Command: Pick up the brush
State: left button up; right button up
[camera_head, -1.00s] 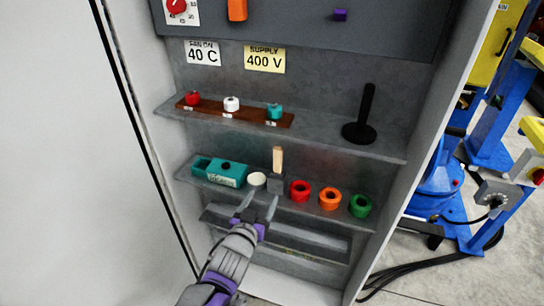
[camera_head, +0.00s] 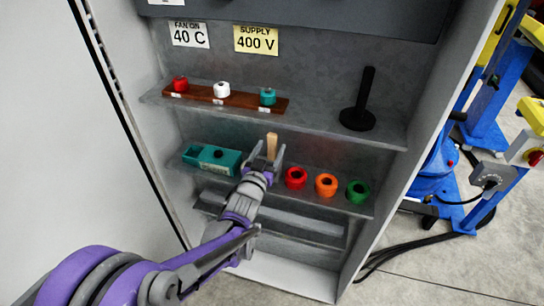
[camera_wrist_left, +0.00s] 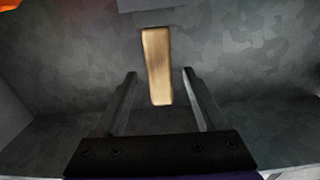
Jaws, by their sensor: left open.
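The brush shows as a pale wooden handle (camera_head: 272,146) standing upright on the lower shelf of the cabinet. In the head view its lower part is hidden behind my left gripper (camera_head: 267,158). In the left wrist view the handle (camera_wrist_left: 157,65) joins a grey block at the top of the picture. My left gripper (camera_wrist_left: 159,85) is open there, with one finger on each side of the handle's free end. Clear gaps show on both sides, and I see no contact. My right gripper is not in view.
A teal box (camera_head: 212,158) stands left of my gripper on the lower shelf. Red (camera_head: 296,178), orange (camera_head: 326,185) and green (camera_head: 358,191) rings lie to the right. The upper shelf (camera_head: 325,125) is above, with a black post (camera_head: 360,105) and a wooden strip of knobs (camera_head: 228,98).

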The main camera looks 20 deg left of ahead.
pick_arm(q)
jog(key=shift+w, duration=1.25)
grip_shut()
